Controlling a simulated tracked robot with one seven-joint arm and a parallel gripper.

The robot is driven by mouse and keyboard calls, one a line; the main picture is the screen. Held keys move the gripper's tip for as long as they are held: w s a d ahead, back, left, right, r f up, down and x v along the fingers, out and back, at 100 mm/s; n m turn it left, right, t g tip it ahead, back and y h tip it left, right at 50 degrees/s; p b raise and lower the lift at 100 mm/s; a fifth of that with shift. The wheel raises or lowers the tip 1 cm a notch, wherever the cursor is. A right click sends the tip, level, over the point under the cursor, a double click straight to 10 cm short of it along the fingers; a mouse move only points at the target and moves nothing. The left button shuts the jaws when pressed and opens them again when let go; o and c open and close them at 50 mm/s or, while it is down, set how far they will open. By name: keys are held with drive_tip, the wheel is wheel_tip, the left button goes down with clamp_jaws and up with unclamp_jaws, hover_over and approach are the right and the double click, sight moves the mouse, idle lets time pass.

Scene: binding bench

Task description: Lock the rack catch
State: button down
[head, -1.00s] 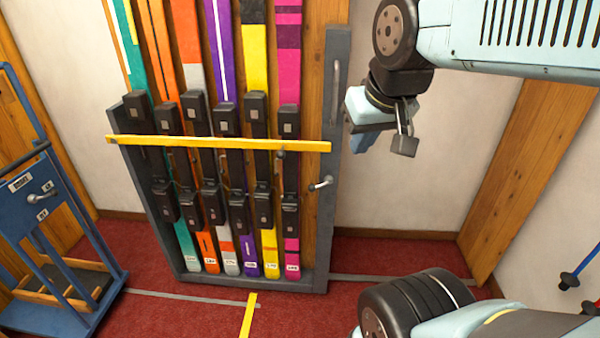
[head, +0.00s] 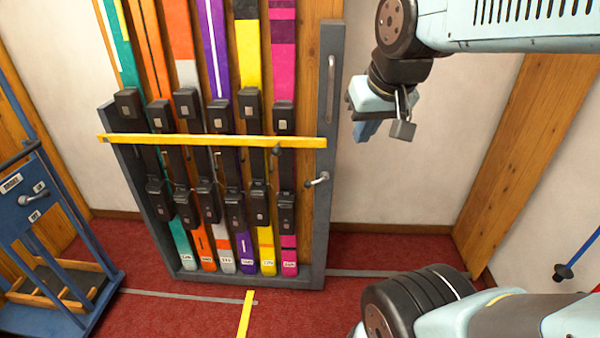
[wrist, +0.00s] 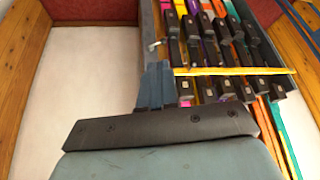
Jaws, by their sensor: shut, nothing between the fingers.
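The ski rack has a grey frame (head: 333,110) holding several coloured skis upright, with a yellow bar (head: 220,141) across them. A small grey catch lever (head: 319,179) with a rounded end sits on the right post, below the bar's right end, pointing out to the side. It also shows in the wrist view (wrist: 155,45). My gripper (head: 362,132) hangs right of the post, above the lever's height in the picture and apart from the rack. Its fingers (wrist: 155,88) are together and empty. Which lever position is locked cannot be told.
A blue wheeled stand (head: 30,200) with its own lever and labels stands at the left. A vertical handle (head: 331,88) is on the rack's right post. A wooden post (head: 535,140) and ski poles (head: 575,260) are at the right. Red carpet (head: 350,250) lies clear before the rack.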

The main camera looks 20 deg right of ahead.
drive_tip(key=w+f+m+g, duration=0.1)
drive_tip(key=w+f, duration=0.2)
drive_tip(key=w, duration=0.5)
drive_tip(key=w+f+m, duration=0.1)
drive_tip(key=w+f, duration=0.3)
drive_tip(key=w, duration=0.4)
drive_tip(key=w+a+f+m+h, duration=0.1)
drive_tip(key=w+a+f, duration=0.1)
drive_tip(key=w+f, duration=1.2)
drive_tip(key=shift+w+a+f+g+h, duration=0.15)
drive_tip(key=shift+w+f+g+h, duration=0.15)
drive_tip(key=shift+w+h, duration=0.15)
hover_over(305, 185)
wheel_tip(305, 185, down, 11)
drive_tip(key=shift+s+d+f, duration=0.1)
drive_tip(key=shift+d+f, duration=0.05)
drive_tip(key=shift+f, duration=0.4)
drive_tip(key=shift+d+f, duration=0.1)
drive_tip(key=shift+f, duration=0.45)
drive_tip(key=shift+a, duration=0.1)
drive_tip(key=shift+a+f, duration=0.1)
drive_tip(key=shift+f, duration=0.05)
